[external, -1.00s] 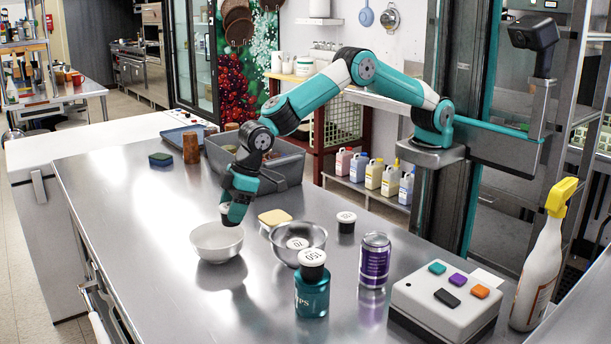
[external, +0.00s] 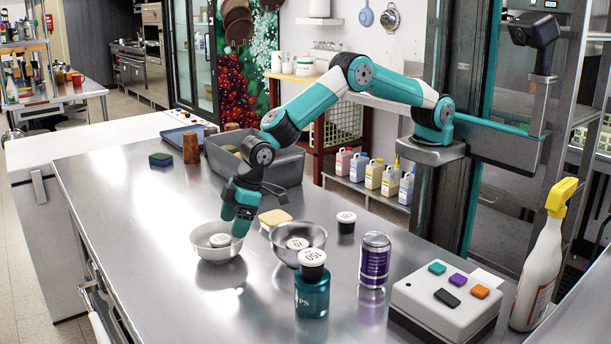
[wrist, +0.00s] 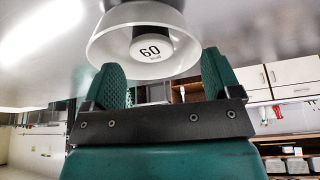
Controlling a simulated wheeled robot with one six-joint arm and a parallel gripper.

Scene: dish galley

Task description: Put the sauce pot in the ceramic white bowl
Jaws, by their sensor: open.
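The ceramic white bowl (external: 207,252) stands on the steel counter at the left of the external view. A sauce pot with a white lid (external: 220,240) sits inside it. The wrist view shows the pot (wrist: 152,47), dark with "60" on its lid, within the bowl (wrist: 105,48). My gripper (external: 238,228) is just above the right side of the bowl. In the wrist view its two teal fingers stand apart with nothing between them (wrist: 162,80), and the pot lies beyond the tips.
A metal bowl (external: 318,237) holding another lidded pot (external: 297,243) stands close on the right. Near it are a yellow sponge (external: 274,217), a dark pot (external: 346,226), a teal bottle (external: 312,294) and a purple can (external: 375,262). A grey bin (external: 285,168) stands behind.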

